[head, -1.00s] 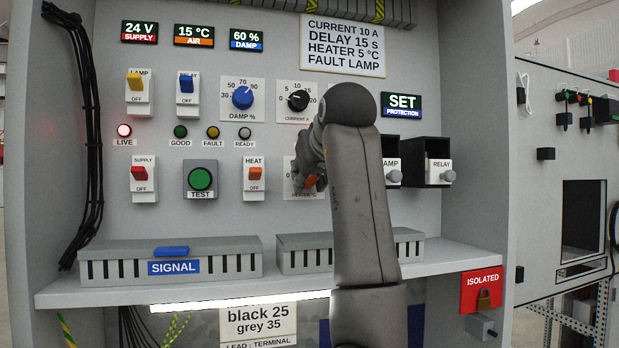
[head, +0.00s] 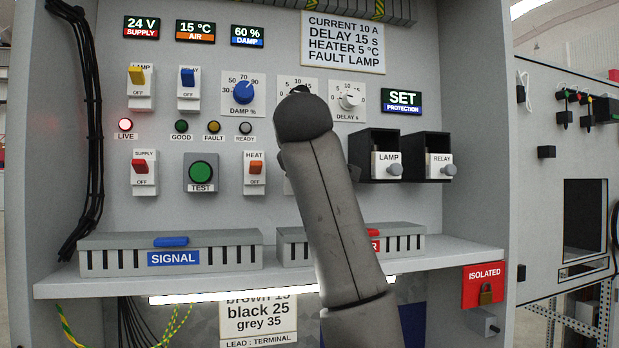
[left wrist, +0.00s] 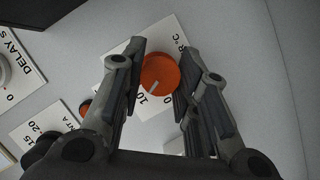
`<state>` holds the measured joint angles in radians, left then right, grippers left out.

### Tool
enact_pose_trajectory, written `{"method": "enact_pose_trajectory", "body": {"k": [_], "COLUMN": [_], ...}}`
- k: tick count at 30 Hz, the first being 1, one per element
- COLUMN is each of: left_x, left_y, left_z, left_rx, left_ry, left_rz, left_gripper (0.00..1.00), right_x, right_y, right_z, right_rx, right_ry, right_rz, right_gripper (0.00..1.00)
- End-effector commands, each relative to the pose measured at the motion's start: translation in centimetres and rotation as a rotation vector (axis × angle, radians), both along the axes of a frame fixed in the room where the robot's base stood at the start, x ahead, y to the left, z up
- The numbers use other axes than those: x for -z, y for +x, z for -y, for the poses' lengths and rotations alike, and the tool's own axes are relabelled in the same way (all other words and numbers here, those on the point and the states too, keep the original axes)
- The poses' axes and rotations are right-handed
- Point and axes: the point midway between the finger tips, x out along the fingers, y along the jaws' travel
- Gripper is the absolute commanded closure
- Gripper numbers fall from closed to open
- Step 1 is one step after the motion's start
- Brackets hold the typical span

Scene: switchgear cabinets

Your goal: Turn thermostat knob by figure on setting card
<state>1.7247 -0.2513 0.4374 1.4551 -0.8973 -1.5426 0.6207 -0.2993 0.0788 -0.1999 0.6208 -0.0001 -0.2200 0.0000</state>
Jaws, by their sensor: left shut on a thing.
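The setting card (head: 343,42) at the top of the panel reads CURRENT 10 A, DELAY 15 s, HEATER 5 °C, FAULT LAMP. The orange thermostat knob (left wrist: 160,74) on its white scale plate is between the fingers of my left gripper (left wrist: 164,62), which is shut on it. The knob's white pointer mark is turned toward the figure 10 in the left wrist view; the fingers cover other figures of the scale. In the head view my arm hides the knob and the gripper. My right gripper is not in view.
The black current knob (head: 297,91) is partly behind my arm. The white delay knob (head: 349,100), the blue damp knob (head: 243,95) and the orange heat switch (head: 255,168) are close by. LAMP (head: 386,166) and RELAY modules stand at right. A shelf (head: 455,252) juts out below.

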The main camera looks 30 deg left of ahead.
Motion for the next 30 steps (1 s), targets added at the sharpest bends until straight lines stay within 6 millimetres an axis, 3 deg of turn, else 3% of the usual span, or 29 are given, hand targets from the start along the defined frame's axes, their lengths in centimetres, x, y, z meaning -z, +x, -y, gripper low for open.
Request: {"method": "enact_pose_trajectory", "body": {"k": [15, 30], "left_x": [0.2, 0.3], "left_y": [-0.2, -0.1], "left_z": [-0.1, -0.1], "left_rx": [-0.001, -0.002], "left_ry": [-0.263, -0.345], "left_rz": [0.311, 0.402], "left_gripper": [0.95, 0.95], "right_x": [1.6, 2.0], "right_y": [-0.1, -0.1], "right_z": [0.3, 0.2], "right_rx": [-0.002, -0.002], "right_ry": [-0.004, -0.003], "right_rz": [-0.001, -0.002], "right_gripper": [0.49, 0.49]}}
